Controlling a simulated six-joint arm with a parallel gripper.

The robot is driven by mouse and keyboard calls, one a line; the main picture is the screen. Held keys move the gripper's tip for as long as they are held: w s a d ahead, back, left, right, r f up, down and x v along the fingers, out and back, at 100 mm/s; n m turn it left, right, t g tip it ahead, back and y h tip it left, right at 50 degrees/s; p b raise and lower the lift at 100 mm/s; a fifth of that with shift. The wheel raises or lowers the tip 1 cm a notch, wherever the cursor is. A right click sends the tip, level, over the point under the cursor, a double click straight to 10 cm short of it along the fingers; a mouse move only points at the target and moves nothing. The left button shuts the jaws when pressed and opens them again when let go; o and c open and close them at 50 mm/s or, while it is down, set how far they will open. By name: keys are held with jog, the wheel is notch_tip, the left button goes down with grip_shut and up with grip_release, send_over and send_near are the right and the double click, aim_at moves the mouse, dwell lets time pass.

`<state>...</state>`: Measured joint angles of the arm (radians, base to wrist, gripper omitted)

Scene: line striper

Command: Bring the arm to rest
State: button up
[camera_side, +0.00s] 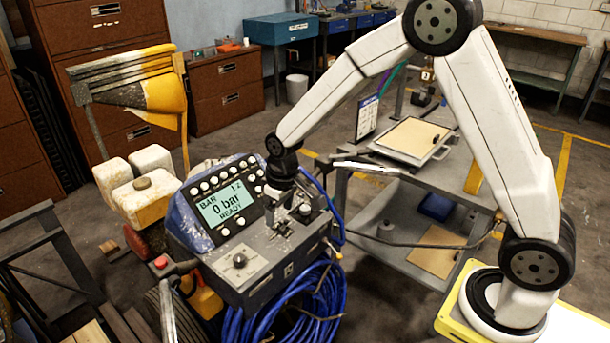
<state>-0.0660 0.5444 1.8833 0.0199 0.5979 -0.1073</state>
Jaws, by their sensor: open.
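My white arm rises from its base at the lower right, bends at the top and reaches down to the left. My gripper (291,201) is small and dark, pointing down over the right part of the line striper's control panel (268,225). It is open. The fingertips are too small to tell whether they touch anything on the panel. A round knob (239,260) sits on the grey front face, left of and below my gripper.
A coiled blue hose (305,302) hangs at the striper's front. A grey cart (385,222) with a clipboard-like tray (412,138) stands behind and under my arm. White containers (143,197) are at the left. Open floor (570,225) lies at the right.

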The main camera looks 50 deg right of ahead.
jog(key=s+d+r+m+t, duration=0.1)
jog(key=s+d+r, duration=0.2)
jog(key=s, duration=1.4)
jog(key=shift+s+r+m, duration=0.15)
jog(key=shift+m, duration=0.25)
